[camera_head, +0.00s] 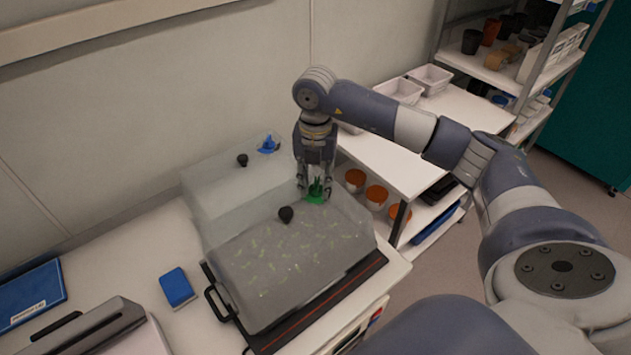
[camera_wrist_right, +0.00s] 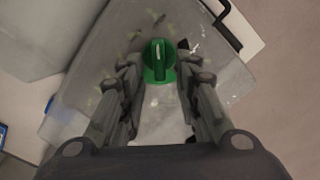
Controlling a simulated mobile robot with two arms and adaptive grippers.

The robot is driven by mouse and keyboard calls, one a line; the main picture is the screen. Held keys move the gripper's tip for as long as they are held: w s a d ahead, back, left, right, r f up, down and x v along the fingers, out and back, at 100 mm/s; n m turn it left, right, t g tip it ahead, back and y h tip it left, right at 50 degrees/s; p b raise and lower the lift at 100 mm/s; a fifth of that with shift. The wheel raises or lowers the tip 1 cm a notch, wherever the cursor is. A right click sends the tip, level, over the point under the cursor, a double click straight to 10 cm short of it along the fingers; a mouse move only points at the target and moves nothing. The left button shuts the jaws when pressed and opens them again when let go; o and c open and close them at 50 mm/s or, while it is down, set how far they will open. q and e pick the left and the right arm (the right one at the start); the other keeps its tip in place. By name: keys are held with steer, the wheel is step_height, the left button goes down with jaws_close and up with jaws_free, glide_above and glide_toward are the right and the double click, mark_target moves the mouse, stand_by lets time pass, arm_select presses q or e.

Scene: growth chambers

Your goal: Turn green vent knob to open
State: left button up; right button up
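The green vent knob (camera_head: 316,191) sits on top of the front clear, cloudy chamber lid (camera_head: 290,262), near its back right. My right gripper (camera_head: 315,188) points straight down over the knob. In the right wrist view the green knob (camera_wrist_right: 158,62) lies between the two fingers of the right gripper (camera_wrist_right: 155,65). The fingers are apart, with a gap on each side of the knob's raised ridge. The ridge runs roughly up and down in that view. My left gripper is not in view.
A second clear chamber (camera_head: 215,190) behind has a blue knob (camera_head: 268,145) and a black knob (camera_head: 242,160). Another black knob (camera_head: 286,214) is on the front lid. A blue sponge-like block (camera_head: 177,288) lies left. Orange-lidded jars (camera_head: 376,195) stand to the right.

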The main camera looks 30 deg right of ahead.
mark_target(316, 187)
step_height(316, 187, up, 12)
stand_by(0.4)
steer(key=shift+f, duration=0.15)
stand_by(0.3)
